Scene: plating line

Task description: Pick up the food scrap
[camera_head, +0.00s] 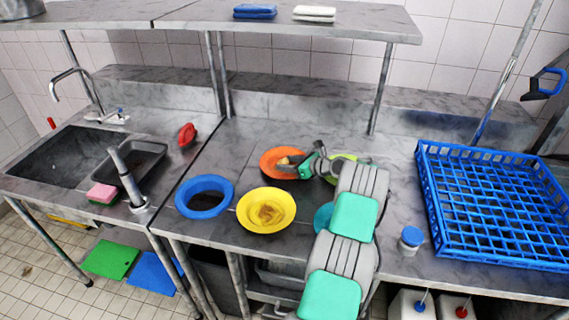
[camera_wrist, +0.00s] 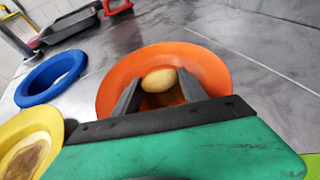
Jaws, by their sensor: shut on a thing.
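The food scrap is a small tan, rounded lump (camera_wrist: 159,80) on or just above the orange plate (camera_wrist: 205,68) in the wrist view. The orange plate also shows in the head view (camera_head: 269,170), and the scrap appears there as a small pale spot (camera_head: 284,161). My gripper (camera_wrist: 157,88) reaches over the orange plate with its two dark fingers on either side of the scrap, shut on it. In the head view my gripper (camera_head: 290,163) comes in from the right. I cannot tell whether the scrap still touches the plate.
A yellow plate (camera_head: 286,201) with a brown stain and a blue ring (camera_head: 181,202) stand nearby on the counter. A green plate and a teal plate are partly hidden by my arm. A blue rack (camera_head: 432,190) fills the right. A sink (camera_head: 40,160) is at left.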

